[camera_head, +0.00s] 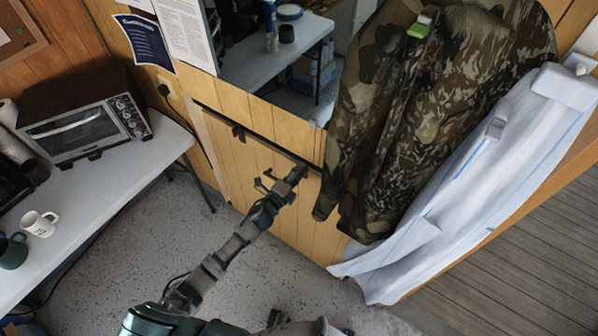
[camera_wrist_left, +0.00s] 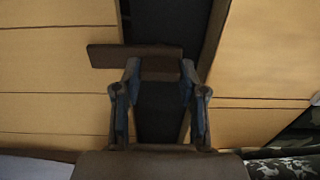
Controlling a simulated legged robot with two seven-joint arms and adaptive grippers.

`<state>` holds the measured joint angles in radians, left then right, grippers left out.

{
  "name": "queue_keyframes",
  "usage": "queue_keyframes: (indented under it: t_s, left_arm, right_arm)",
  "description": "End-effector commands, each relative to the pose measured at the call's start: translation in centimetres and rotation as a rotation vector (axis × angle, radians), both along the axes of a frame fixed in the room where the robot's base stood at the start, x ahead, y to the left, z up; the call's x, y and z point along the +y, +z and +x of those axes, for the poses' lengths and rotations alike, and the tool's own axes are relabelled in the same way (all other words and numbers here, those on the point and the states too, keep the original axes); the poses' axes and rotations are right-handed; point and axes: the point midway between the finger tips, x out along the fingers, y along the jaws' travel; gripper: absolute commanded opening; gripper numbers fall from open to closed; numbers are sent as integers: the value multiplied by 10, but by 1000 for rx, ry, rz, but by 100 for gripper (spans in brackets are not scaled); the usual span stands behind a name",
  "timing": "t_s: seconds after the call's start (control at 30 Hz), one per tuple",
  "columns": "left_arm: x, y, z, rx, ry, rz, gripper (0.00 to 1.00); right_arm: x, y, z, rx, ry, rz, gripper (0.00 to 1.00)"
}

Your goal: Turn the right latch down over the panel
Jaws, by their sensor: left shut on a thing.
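The wooden panel (camera_head: 255,165) is set in the hut wall below a dark rail (camera_head: 262,140). The left latch (camera_head: 238,131) is a small dark piece on that rail. My left gripper (camera_head: 294,177) is at the right part of the rail, shut on the right latch. In the left wrist view the right latch (camera_wrist_left: 108,56) is a brown bar at the fingertips of my left gripper (camera_wrist_left: 160,68). It lies crosswise to a dark strip, one end over the wood. My right gripper is not in view.
A table (camera_head: 95,195) with a toaster oven (camera_head: 85,115) and mugs stands at the left.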

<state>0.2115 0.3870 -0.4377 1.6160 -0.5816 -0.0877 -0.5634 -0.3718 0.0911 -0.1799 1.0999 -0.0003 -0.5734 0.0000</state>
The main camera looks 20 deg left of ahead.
Motion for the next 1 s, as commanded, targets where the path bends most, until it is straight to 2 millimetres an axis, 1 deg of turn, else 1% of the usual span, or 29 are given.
queue_keyframes:
  t_s: [0.03, 0.5, 0.53, 0.57, 0.6, 0.87, 1.0]
  left_arm:
    - [-1, -10, -3, 15, -2, 10, 0]
    - [-1, -11, -3, 10, -2, 24, 0]
    - [-1, -10, -3, 11, -2, 23, 49]
    - [-1, -10, -3, 11, -2, 23, 56]
    - [-1, -10, -3, 10, -2, 23, 66]
    - [0, -5, -2, 2, -1, 19, 67]
    - [2, -4, -9, 1, -1, 17, 67]
  right_arm:
    - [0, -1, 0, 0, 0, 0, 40]
    - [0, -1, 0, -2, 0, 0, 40]
    - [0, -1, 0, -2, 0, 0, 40]
    - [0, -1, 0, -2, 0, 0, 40]
    - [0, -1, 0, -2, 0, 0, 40]
    - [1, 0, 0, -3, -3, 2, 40]
    - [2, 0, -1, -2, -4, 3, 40]
